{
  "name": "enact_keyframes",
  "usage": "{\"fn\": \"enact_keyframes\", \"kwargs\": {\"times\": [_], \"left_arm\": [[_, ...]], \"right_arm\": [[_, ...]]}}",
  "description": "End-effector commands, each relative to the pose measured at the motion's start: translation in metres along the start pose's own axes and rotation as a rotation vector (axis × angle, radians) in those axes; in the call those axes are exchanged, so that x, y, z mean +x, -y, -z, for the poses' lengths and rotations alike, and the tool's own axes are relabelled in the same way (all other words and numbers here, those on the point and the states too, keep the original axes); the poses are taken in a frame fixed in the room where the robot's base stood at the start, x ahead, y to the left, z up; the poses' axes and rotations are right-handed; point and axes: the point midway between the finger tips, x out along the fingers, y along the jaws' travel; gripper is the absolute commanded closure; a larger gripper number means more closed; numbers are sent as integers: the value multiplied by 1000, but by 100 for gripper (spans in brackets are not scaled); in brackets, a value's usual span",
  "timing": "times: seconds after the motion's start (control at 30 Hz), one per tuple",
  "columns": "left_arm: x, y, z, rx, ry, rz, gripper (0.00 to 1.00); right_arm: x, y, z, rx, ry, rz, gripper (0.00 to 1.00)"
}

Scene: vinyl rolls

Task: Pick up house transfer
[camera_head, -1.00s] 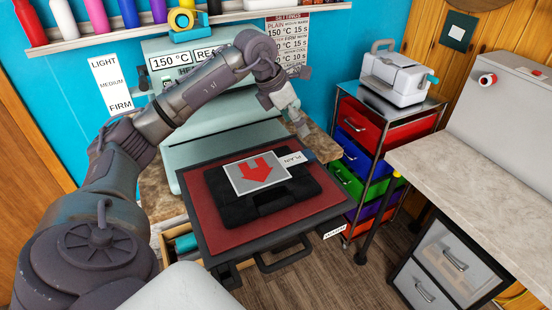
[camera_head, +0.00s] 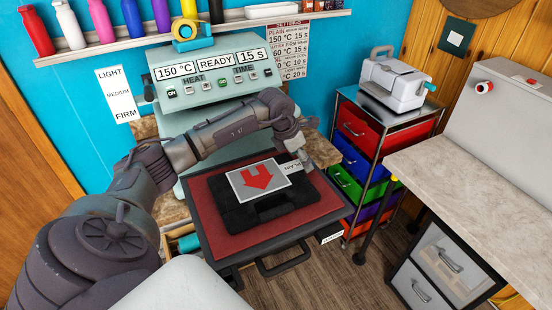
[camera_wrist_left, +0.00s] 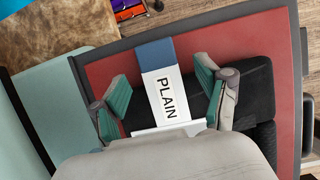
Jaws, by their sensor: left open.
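The house transfer (camera_head: 245,182) is a light grey square sheet with a red house shape, upside down in the head view. Its white tab reads PLAIN and points to the back right. The transfer lies on a folded black garment (camera_head: 237,219) on the red press bed (camera_head: 210,215). My left gripper (camera_head: 302,160) is low over the tab end. In the left wrist view the open green-padded fingers (camera_wrist_left: 163,88) stand on either side of the PLAIN tab (camera_wrist_left: 168,95), which has a blue end. They do not grip it. Most of the sheet is hidden there. My right gripper is not in view.
The heat press (camera_head: 215,70) stands behind the bed, its display reading 150 °C, READY and 15 s. A cart of coloured drawers (camera_head: 365,150) stands to the right, carrying a white machine (camera_head: 395,78). A pale counter (camera_head: 480,150) is at far right.

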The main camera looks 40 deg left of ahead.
Motion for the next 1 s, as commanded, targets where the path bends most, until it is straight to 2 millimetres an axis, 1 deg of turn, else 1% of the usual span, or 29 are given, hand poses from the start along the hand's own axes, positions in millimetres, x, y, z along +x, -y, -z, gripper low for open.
{"fn": "enact_keyframes", "kwargs": {"times": [0.03,0.13,0.33,0.37,0.4,0.67,0.7,1.0], "left_arm": [[5,0,-1,0,0,1,25],[12,0,0,1,0,0,25],[13,0,0,2,1,-1,25],[13,0,0,1,1,-1,27],[13,0,0,1,1,-1,33],[13,0,0,1,1,-1,77],[13,0,0,1,1,-1,79],[11,-1,-1,1,2,-2,79]], "right_arm": [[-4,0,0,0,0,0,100],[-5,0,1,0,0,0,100],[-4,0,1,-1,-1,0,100],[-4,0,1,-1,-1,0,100],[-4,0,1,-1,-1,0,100],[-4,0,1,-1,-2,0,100],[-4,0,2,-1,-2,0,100],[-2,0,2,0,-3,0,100]]}}
